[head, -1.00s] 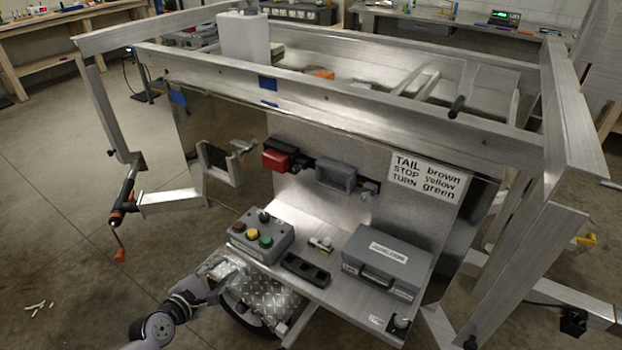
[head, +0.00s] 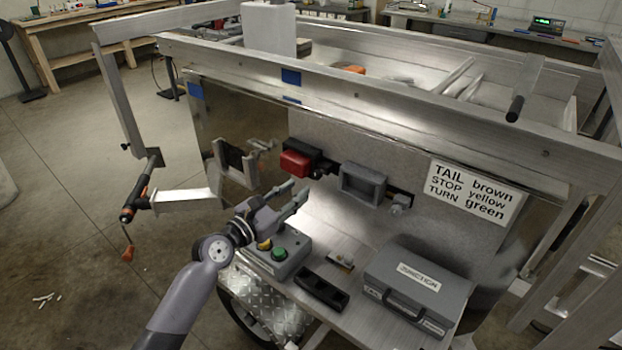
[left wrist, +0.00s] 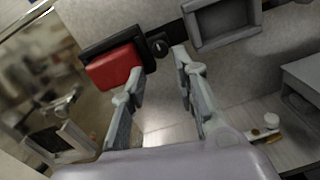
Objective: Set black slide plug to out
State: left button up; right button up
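A black slide piece with a round end (left wrist: 158,46), which looks like the black slide plug, sits on a dark rail between a red block (left wrist: 113,68) and a grey rectangular frame (left wrist: 222,22). In the head view this black part (head: 325,166) is right of the red block (head: 297,160) on the upright panel. My left gripper (head: 298,194) is open and empty, below and in front of it. In the left wrist view the fingers (left wrist: 158,66) are spread, with the black piece just beyond and between their tips. No contact is visible. My right gripper is out of view.
Below are a button box (head: 277,250), a black switch block (head: 321,290) and a grey case (head: 416,284) on the shelf. A grey plug (head: 400,202) is right of the grey frame.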

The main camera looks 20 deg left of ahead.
aim_at(315, 177)
pick_arm(q)
jog(key=x, duration=0.6)
jog(key=shift+w+d, duration=0.1)
jog(key=shift+w, duration=0.15)
grip_shut()
dwell(0.4)
